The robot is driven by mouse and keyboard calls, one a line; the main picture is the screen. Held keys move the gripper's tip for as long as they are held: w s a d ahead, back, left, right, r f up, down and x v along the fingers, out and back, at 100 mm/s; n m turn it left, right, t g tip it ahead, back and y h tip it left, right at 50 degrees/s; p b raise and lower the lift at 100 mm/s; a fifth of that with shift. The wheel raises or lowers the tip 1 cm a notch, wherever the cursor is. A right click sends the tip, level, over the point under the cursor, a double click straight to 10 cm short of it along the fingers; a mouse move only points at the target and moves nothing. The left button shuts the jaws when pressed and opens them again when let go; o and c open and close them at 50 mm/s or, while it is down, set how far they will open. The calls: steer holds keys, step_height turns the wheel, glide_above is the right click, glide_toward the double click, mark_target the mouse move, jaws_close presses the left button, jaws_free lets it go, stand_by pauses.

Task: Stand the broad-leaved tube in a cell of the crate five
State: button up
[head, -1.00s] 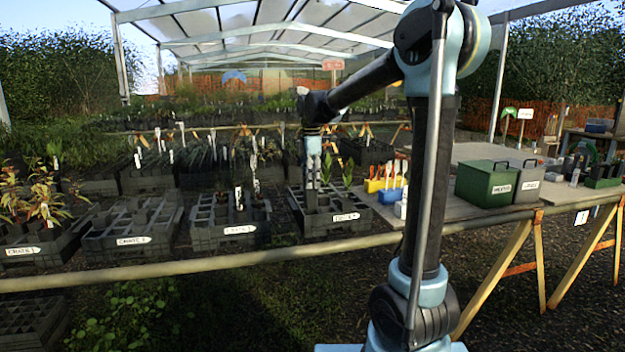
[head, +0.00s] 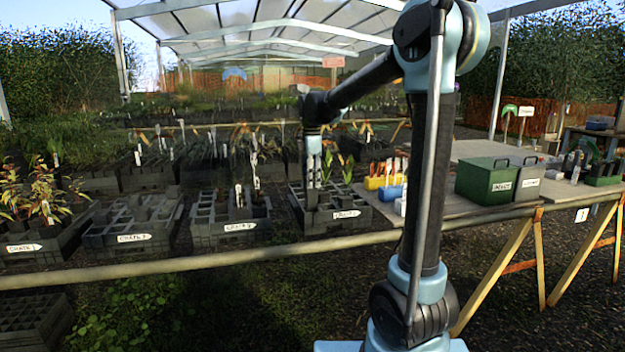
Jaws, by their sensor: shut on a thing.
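My gripper (head: 313,184) points straight down over the left part of the rightmost front crate (head: 345,215). It is shut on a dark tube (head: 312,198), which looks upright. The tube's lower end overlaps the crate's cells in the picture, and I cannot tell how deep it sits. Broad green leaves (head: 326,168) show just right of the fingers; I cannot tell whether they belong to the held tube. More broad leaves (head: 347,170) rise from the same crate, further right. The crate labels are too blurred to read surely, so crate five is not identified.
A rail (head: 200,268) runs in front.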

mark_target(312, 202)
steer(key=shift+f, duration=4.4)
steer(key=shift+s+f, duration=0.1)
steer(key=shift+f, duration=0.2)
steer(key=o, duration=1.3)
steer(key=shift+f, duration=0.1)
steer(key=shift+c, duration=0.2)
step_height(312, 202, up, 12)
steer(key=shift+d, duration=0.1)
